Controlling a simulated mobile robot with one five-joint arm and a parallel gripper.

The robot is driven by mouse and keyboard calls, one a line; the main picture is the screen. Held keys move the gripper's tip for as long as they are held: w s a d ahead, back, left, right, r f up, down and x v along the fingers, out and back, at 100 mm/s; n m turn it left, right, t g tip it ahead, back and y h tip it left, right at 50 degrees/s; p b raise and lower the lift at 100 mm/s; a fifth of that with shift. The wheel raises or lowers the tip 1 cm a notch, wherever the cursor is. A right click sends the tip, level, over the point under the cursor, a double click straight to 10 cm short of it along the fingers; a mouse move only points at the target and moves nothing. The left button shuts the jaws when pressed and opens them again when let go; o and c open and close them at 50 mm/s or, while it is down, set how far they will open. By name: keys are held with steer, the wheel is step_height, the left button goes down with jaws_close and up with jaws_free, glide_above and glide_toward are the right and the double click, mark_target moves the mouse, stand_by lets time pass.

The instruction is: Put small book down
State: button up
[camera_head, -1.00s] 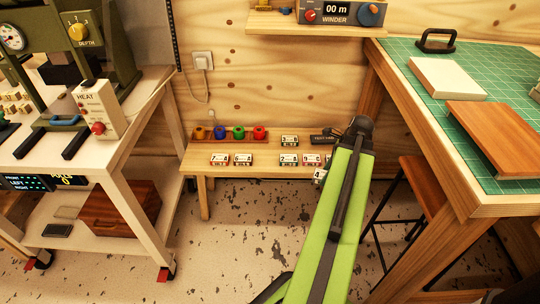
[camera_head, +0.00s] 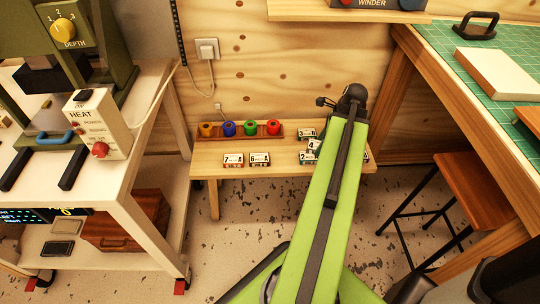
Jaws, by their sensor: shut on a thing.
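My green arm reaches forward over the low wooden bench (camera_head: 285,172), and its dark end is in front of the wall. My gripper's jaws are hidden behind the arm, so I cannot see what is between them. A small white piece with a dark number (camera_head: 314,146) shows at the arm's left edge, just above another numbered piece (camera_head: 307,156). I cannot tell whether it is held or is the small book. A pale book (camera_head: 495,75) lies flat on the green mat (camera_head: 443,38) at the upper right.
More numbered pieces (camera_head: 233,160) lie on the bench's left part, in front of a rack (camera_head: 215,139) of coloured rolls. The white cart (camera_head: 125,190) with the heat machine stands left. A brown stool (camera_head: 475,190) stands right, below the worktable. Bare bench shows around the numbered pieces.

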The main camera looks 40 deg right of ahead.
mark_target(312, 150)
steer(key=shift+w+a, duration=0.2)
steer(key=shift+a, duration=0.05)
steer(key=a+n, duration=0.2)
steer(key=s+a+n, duration=0.1)
steer(key=a, duration=0.1)
steer(key=shift+a+r+n+g+y, duration=0.1)
steer(key=shift+r+n+g+y, duration=0.1)
steer(key=shift+n+g+y, duration=0.15)
steer(key=shift+w+f, duration=0.25)
steer(key=shift+w, duration=0.05)
steer(key=w+f+b, duration=0.2)
steer(key=w, duration=0.1)
steer(key=w+f+b, duration=0.2)
steer(key=w, duration=0.2)
steer(key=w+a+f+b, duration=0.1)
steer(key=w+f+b, duration=0.1)
steer(key=w, duration=0.1)
steer(key=shift+w+a+f+b, duration=0.1)
steer(key=shift+w+f+b, duration=0.2)
steer(key=shift+w+b, duration=0.1)
steer(key=shift+w+a, duration=0.1)
steer(key=shift+w, duration=0.05)
step_height(312, 150, down, 4)
steer(key=b, duration=0.4)
steer(key=shift+f, duration=0.2)
steer(key=shift+r, duration=0.25)
steer(key=shift+f, duration=0.2)
steer(key=o, duration=1.4)
